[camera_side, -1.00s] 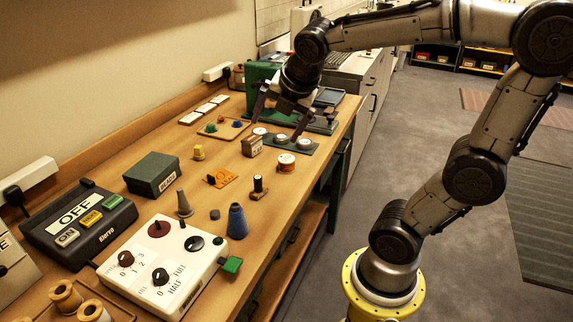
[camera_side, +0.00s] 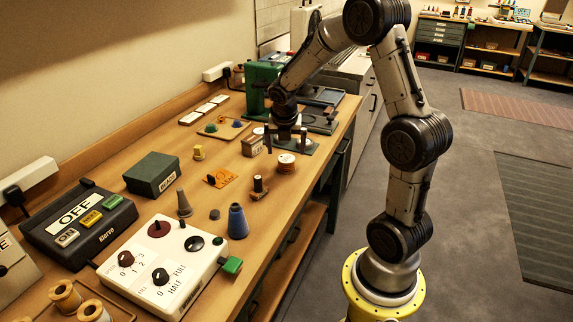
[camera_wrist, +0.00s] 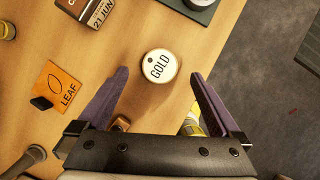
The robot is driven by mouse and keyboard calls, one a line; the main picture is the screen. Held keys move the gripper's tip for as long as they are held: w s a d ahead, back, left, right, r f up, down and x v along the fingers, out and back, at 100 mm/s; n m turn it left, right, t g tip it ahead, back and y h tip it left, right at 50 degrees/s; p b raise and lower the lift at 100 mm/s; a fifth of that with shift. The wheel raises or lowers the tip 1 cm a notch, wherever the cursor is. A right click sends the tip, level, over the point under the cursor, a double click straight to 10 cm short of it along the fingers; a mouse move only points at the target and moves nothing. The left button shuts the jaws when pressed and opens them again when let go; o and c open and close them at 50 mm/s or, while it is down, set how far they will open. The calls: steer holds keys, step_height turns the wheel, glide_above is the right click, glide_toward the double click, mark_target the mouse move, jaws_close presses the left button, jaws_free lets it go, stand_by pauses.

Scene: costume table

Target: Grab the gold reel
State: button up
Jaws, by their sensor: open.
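The gold reel stands upright on the wooden table near its right edge. Its white round top reads GOLD in the wrist view (camera_wrist: 159,66), and it shows as a small white-topped reel with an orange-brown side in the side view (camera_side: 286,164). My gripper (camera_side: 285,146) points down, above and just behind the reel in the side view. In the wrist view my gripper (camera_wrist: 159,76) is open, with the purple fingers on either side of the reel's top and a gap on both sides. Nothing is held.
A date block (camera_wrist: 98,8) and an orange LEAF card (camera_wrist: 58,88) lie near the reel. A dark green tray (camera_wrist: 197,8) is close behind it. A small wooden-based piece with a dark handle (camera_side: 259,188) stands in front. The table's edge is close on the right.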

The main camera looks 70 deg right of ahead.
mark_target(286, 158)
steer(key=shift+x, duration=3.05)
steer(key=c, duration=1.4)
steer(key=shift+c, duration=0.3)
steer(key=shift+r, duration=0.1)
